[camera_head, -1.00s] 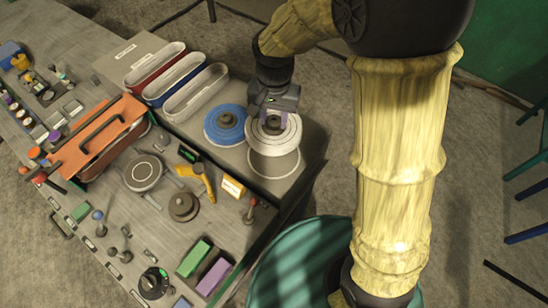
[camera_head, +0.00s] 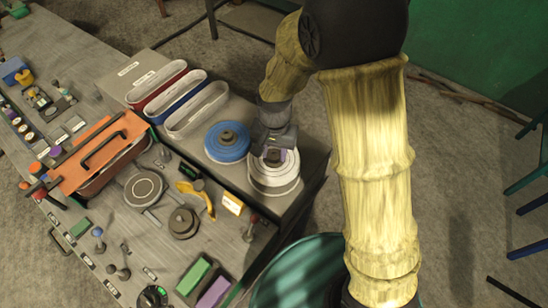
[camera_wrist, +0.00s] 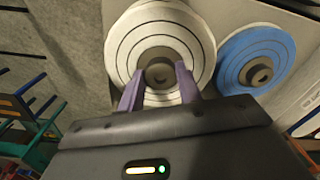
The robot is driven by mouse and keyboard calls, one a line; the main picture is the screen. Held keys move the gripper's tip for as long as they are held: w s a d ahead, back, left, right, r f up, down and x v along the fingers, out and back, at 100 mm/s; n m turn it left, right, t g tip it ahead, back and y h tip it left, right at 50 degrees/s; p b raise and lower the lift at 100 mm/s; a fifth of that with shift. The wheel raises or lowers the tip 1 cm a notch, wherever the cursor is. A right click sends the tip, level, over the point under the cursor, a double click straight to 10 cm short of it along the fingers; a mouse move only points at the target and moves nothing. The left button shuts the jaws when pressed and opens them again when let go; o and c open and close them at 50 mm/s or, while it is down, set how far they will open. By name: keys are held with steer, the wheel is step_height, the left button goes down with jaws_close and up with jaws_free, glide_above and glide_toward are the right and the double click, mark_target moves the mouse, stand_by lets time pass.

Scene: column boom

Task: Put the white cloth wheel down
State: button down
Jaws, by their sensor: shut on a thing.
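The white cloth wheel (camera_head: 286,174), a pale disc with dark rings and a dark hub, is at the right end of the raised grey shelf. It also shows in the wrist view (camera_wrist: 196,45). My gripper (camera_head: 274,156) is shut on its hub from above; the purple fingers (camera_wrist: 158,86) sit on the hub in the wrist view. The wheel looks level and lies almost over the white ring marking (camera_head: 276,192) on the shelf. I cannot tell whether its underside touches the shelf.
A blue wheel (camera_head: 226,149) lies close to the left of the white one. White-rimmed long bins (camera_head: 197,110) stand behind it. A yellow tool (camera_head: 197,195) and a small white-fronted yellow box (camera_head: 232,203) are in front. The shelf's right edge is near.

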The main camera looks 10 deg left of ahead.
mark_target(274, 155)
steer(key=shift+f+p, duration=0.6)
steer(key=shift+f, duration=1.45)
steer(key=shift+f, duration=0.15)
steer(key=c, duration=1)
jaws_free()
steer(key=shift+o, duration=0.2)
step_height(274, 155, up, 12)
steer(key=shift+d+r+b, duration=0.1)
steer(key=shift+r+b, duration=0.1)
steer(key=shift+b, duration=1.05)
